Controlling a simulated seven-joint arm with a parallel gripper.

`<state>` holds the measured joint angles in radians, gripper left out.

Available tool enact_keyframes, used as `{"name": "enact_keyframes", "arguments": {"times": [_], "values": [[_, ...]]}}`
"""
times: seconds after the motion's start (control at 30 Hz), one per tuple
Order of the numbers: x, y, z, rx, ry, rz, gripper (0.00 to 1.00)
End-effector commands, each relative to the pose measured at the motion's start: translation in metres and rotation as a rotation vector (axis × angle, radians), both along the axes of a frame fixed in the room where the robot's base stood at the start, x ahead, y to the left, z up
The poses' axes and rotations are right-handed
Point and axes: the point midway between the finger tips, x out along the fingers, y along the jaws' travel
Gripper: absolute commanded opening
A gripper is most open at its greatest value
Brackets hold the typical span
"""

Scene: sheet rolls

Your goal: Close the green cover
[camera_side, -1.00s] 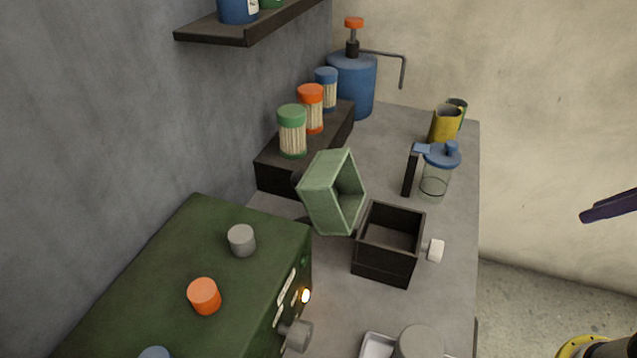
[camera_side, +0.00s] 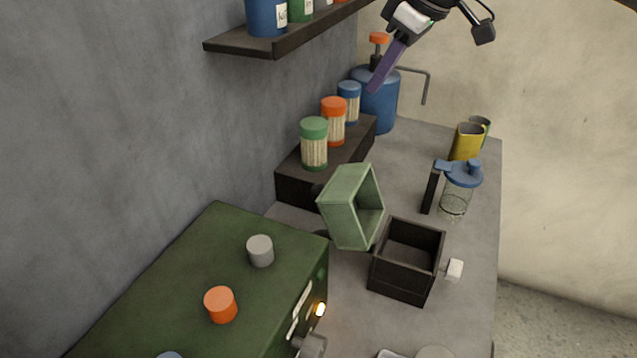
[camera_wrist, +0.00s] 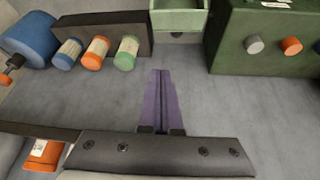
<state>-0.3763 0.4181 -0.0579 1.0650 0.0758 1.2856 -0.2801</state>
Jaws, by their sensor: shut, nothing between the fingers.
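The green cover (camera_side: 338,215) is a hollow box-shaped lid, tilted open on the wall side of a black open box (camera_side: 403,281) in the side view. The black box has a white knob on its right side, and its inside looks empty. The cover also shows at the top of the wrist view (camera_wrist: 178,22). My gripper (camera_side: 374,88) has purple fingers and hangs at the top of the side view, near the shelf and the blue dispenser, well apart from the cover. In the wrist view its fingers (camera_wrist: 161,78) are together and hold nothing.
A shelf (camera_side: 290,42) with jars juts from the grey wall. Several lidded jars stand on a black riser (camera_side: 300,188) behind the cover. A blue dispenser (camera_side: 385,105), a yellow mug (camera_side: 466,142) and a glass jug (camera_side: 455,203) stand beyond. A dark green machine (camera_side: 190,285) is at left.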

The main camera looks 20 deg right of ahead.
Motion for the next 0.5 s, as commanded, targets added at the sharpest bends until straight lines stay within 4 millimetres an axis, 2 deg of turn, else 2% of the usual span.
{"name": "enact_keyframes", "arguments": {"times": [0.03, 0.2, 0.33, 0.4, 0.5], "values": [[0.011, 0.021, -0.018, -0.007, 0.020, 0.030, 0.00], [0.029, 0.072, -0.072, -0.030, 0.076, 0.095, 0.00], [0.027, 0.092, -0.107, -0.054, 0.124, 0.125, 0.00], [0.025, 0.098, -0.117, -0.061, 0.138, 0.135, 0.00], [0.024, 0.103, -0.122, -0.062, 0.139, 0.144, 0.00]]}}
